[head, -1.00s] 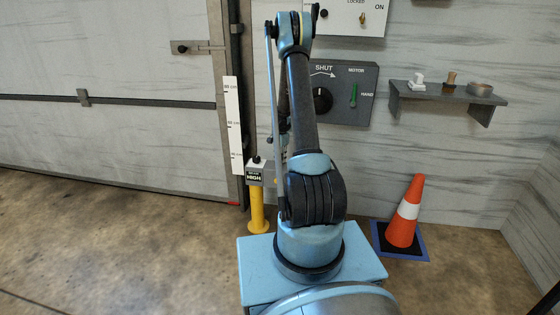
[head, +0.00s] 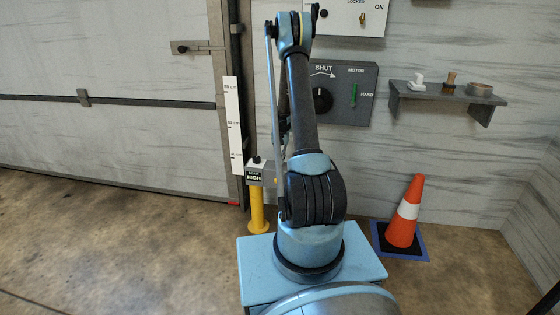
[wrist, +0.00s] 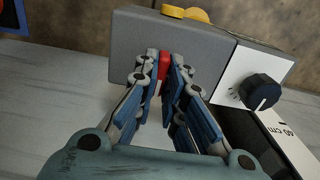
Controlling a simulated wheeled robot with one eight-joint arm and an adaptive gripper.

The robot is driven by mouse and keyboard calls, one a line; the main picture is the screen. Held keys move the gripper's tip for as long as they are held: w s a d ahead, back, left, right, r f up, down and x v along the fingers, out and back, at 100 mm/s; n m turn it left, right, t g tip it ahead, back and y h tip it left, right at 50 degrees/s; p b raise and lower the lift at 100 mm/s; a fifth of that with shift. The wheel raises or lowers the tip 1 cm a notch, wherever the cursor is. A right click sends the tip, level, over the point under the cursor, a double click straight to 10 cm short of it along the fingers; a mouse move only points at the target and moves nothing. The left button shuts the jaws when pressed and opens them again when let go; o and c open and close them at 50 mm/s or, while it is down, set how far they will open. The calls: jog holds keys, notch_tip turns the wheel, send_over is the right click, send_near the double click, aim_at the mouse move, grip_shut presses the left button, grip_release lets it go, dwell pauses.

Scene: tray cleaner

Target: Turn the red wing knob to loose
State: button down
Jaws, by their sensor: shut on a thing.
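The red wing knob (wrist: 165,66) shows in the wrist view on the face of a grey box (wrist: 205,57). My gripper (wrist: 165,78) is shut on the knob, with one blue-and-grey finger on each side of it. Only a narrow red strip shows between the fingers; the rest of the knob is hidden, and any markings around it cannot be read. In the head view my arm hides the gripper and the knob.
A black knob on a white panel (wrist: 238,72) sits right of the grey box in the wrist view. In the head view, a yellow post (head: 257,210) stands by the door, an orange cone (head: 405,212) stands right, and a shelf (head: 447,93) holds small items.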

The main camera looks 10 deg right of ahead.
jog(key=shift+w, duration=0.1)
dwell(0.4)
jog(key=c, duration=1.7)
grip_release()
notch_tip(320, 180, up, 12)
jog(key=shift+f, duration=0.1)
